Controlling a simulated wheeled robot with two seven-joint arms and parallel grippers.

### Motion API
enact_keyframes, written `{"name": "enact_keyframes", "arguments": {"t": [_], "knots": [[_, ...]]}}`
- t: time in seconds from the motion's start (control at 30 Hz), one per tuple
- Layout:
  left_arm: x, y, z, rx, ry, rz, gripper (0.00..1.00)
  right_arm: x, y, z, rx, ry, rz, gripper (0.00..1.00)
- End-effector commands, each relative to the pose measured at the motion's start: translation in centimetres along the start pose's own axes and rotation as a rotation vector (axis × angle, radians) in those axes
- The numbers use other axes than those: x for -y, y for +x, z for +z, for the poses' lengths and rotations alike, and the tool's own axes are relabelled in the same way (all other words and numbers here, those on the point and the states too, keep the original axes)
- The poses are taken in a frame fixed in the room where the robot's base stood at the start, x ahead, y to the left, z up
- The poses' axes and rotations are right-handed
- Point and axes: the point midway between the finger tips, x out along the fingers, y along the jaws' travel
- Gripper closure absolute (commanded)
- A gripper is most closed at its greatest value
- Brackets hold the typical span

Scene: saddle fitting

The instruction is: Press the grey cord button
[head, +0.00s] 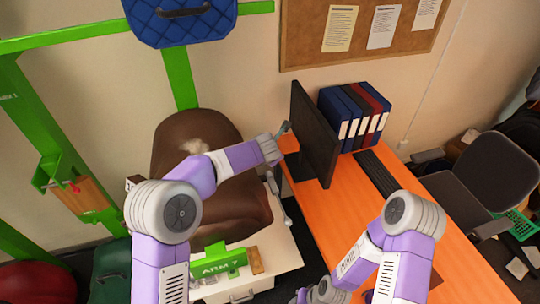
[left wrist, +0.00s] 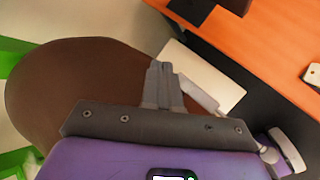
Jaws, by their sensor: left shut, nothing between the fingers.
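My left gripper (head: 284,128) is at the end of the arm that reaches right across the brown saddle (head: 185,138), close to the left edge of the dark monitor in the head view. In the left wrist view the two grey fingers (left wrist: 160,77) are together with nothing between them. Behind them are the saddle (left wrist: 75,85) and a pale surface (left wrist: 205,72). A grey elongated part (head: 279,200) shows beside the saddle; I cannot tell what it is. I cannot make out a grey cord button in either view. My right gripper is not in view.
The monitor (head: 313,135) stands on the orange desk (head: 345,215), with a keyboard (head: 377,174) and several binders (head: 355,117). A green frame (head: 180,80) runs behind the saddle. A dark chair (head: 490,170) is at right.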

Motion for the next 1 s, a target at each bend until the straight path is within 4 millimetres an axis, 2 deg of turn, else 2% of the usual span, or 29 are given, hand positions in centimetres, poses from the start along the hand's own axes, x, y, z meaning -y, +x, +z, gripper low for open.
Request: {"name": "enact_keyframes", "arguments": {"t": [0.57, 0.87, 1.0], "knots": [[0.2, 0.2, -0.1, 0.001, 0.001, 0.0, 1.0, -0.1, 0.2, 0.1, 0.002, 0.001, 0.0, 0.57], [1.7, 2.3, -1.7, 0.001, 0.002, 0.0, 1.0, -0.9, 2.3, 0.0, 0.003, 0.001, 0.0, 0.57], [2.6, 3.5, -2.6, 0.002, 0.001, 0.0, 1.0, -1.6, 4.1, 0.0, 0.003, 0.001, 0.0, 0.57]]}}
